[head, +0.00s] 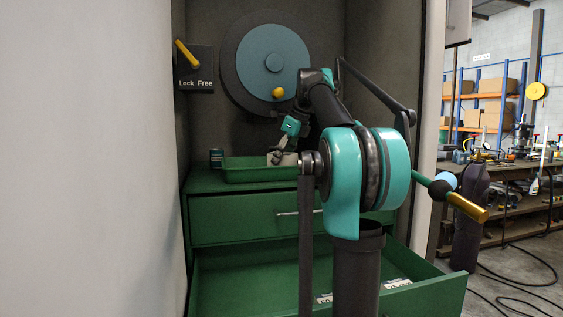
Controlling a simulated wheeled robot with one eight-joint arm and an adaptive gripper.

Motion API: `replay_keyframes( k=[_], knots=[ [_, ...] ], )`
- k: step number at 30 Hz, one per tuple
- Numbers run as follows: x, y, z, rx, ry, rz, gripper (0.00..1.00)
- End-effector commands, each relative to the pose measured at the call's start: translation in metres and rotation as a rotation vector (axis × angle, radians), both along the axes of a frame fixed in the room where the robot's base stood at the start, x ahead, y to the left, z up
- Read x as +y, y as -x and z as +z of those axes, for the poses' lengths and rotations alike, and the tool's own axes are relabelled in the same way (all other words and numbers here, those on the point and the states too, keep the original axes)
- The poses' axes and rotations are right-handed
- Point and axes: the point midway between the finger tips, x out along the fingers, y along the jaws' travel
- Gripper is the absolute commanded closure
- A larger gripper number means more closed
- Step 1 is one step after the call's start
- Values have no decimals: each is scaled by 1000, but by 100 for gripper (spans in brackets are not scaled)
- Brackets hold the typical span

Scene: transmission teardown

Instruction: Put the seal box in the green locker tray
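The green locker tray (237,176) is a shallow tray on top of the green drawer cabinet, inside the locker. A small pale box (289,159), seemingly the seal box, shows at the tray's right part. My gripper (277,157) points down at the left side of this box, touching or very close to it. The fingers are small and partly overlap the box, so I cannot tell whether they grip it. I cannot tell whether the box rests on the tray floor. My arm hides the tray's right end.
A dark can (216,158) stands left of the tray. The lower drawer (235,285) is pulled out, with white-labelled items (397,283) in it. A wheel (272,62) with a yellow knob and a "Lock Free" plate (195,70) are behind. A locker wall (90,150) bounds the left.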

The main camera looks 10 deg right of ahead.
Motion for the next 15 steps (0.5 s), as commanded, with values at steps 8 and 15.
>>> replay_keyframes(
  k=[8, 15],
  knots=[
    [0, 0, -1, -1, -1, 0, 84],
    [0, 0, -7, -1, -1, 0, 84]
  ],
)
